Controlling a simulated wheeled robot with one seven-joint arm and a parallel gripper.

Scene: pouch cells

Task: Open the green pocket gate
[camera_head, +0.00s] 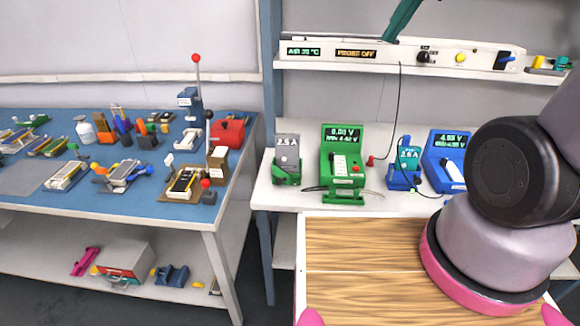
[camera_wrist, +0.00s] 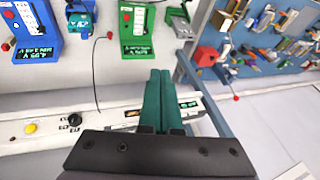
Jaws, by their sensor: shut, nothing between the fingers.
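The green tester (camera_head: 343,165) stands upright on the white bench, with a lit display reading about 0.00 V and a pale pocket area on its front. It also shows, upside down, in the wrist view (camera_wrist: 136,28). I cannot make out its gate separately or tell whether it is open. My gripper (camera_head: 386,39) is high above the bench, in front of the overhead panel, up and to the right of the green tester. In the wrist view its green fingers (camera_wrist: 165,73) are together and empty, apart from the tester.
A grey 2.5 A unit (camera_head: 287,160) stands left of the green tester. A blue unit (camera_head: 405,165) and a blue tester (camera_head: 448,160) stand to its right. A thin black cable (camera_head: 399,100) hangs from the white overhead panel (camera_head: 400,54). A blue-topped bench (camera_head: 110,200) holds many tools.

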